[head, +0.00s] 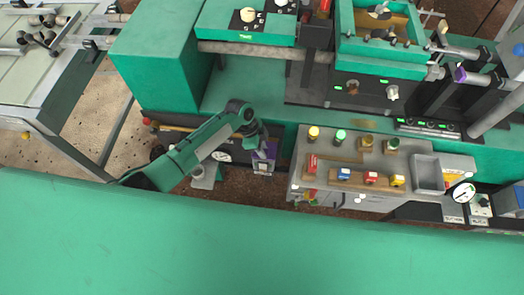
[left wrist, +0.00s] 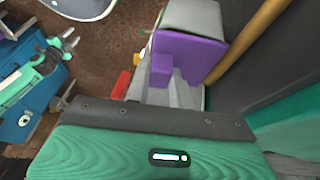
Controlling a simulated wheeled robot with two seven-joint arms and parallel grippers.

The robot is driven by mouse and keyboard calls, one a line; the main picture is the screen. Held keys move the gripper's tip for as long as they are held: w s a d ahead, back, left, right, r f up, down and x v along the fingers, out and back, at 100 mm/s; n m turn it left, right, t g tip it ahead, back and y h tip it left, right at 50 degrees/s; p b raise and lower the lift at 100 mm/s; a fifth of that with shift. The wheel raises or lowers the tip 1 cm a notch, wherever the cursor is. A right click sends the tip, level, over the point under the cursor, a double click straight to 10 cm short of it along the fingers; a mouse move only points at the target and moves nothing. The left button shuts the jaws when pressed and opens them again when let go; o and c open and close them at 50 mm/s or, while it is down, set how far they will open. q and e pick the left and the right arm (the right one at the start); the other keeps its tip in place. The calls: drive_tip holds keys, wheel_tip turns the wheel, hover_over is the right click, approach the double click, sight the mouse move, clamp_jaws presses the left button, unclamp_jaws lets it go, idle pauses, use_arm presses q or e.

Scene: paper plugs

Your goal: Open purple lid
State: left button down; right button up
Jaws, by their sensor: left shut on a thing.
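The purple lid (head: 265,152) shows in the head view at the end of my left arm, above a small pale box (head: 263,167). In the left wrist view the purple lid (left wrist: 190,52) is a panel with a small block-like tab, set against a grey body (left wrist: 195,17). My left gripper (head: 261,147) is at the purple lid, shut on it; its fingertips are largely hidden in the head view. How far the lid stands open cannot be told. My right gripper is not in view.
A grey workbench (head: 300,192) with several coloured-capped items stands just right of my left gripper. A green counter (head: 245,95) with machinery lies behind. A grey table (head: 45,75) stands at the far left. Brown floor shows between them.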

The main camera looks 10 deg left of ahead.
use_arm(q)
drive_tip(key=shift+w+r+g+b, duration=0.45)
drive_tip(key=shift+w+g+b, duration=0.25)
drive_tip(key=shift+g, duration=0.4)
drive_tip(key=w+r+n+g+b, duration=0.1)
drive_tip(key=g+b, duration=0.1)
drive_tip(key=b, duration=0.1)
drive_tip(key=shift+w, duration=0.15)
drive_tip(key=shift+w+r+g, duration=0.1)
drive_tip(key=shift+r+g, duration=0.05)
drive_tip(key=shift+g, duration=0.25)
